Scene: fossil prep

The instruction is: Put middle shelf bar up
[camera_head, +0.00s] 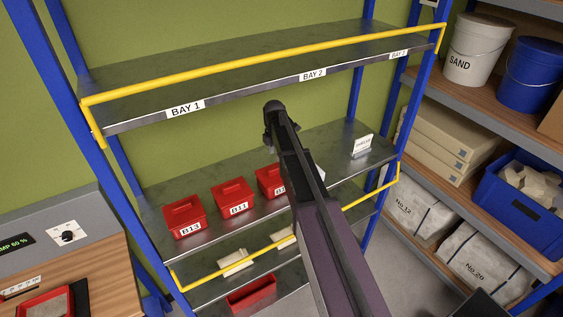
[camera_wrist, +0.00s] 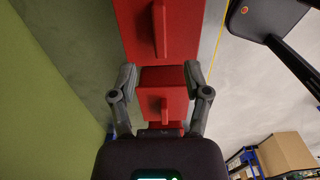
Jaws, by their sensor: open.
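The middle shelf bar (camera_head: 240,258) is a yellow rail that hangs low, in front of and below the middle shelf's (camera_head: 328,143) front edge. My arm hides part of it. In the wrist view a thin yellow line (camera_wrist: 213,52), likely this bar, runs along the right of the red boxes. My gripper (camera_wrist: 160,78) is open and empty, its fingers on either side of a red box (camera_wrist: 161,104); I cannot tell whether they touch it. In the head view the gripper is not clearly visible behind my arm. The top shelf's yellow bar (camera_head: 255,55) sits raised above its shelf.
Red boxes with handles (camera_head: 183,218) (camera_head: 232,197) (camera_head: 270,181) stand on the middle shelf, with a white card (camera_head: 362,146) at its right. Pale pieces (camera_head: 233,263) and a red bin (camera_head: 251,293) are lower down. Blue posts (camera_head: 80,100) frame the rack. Loaded shelves stand at right.

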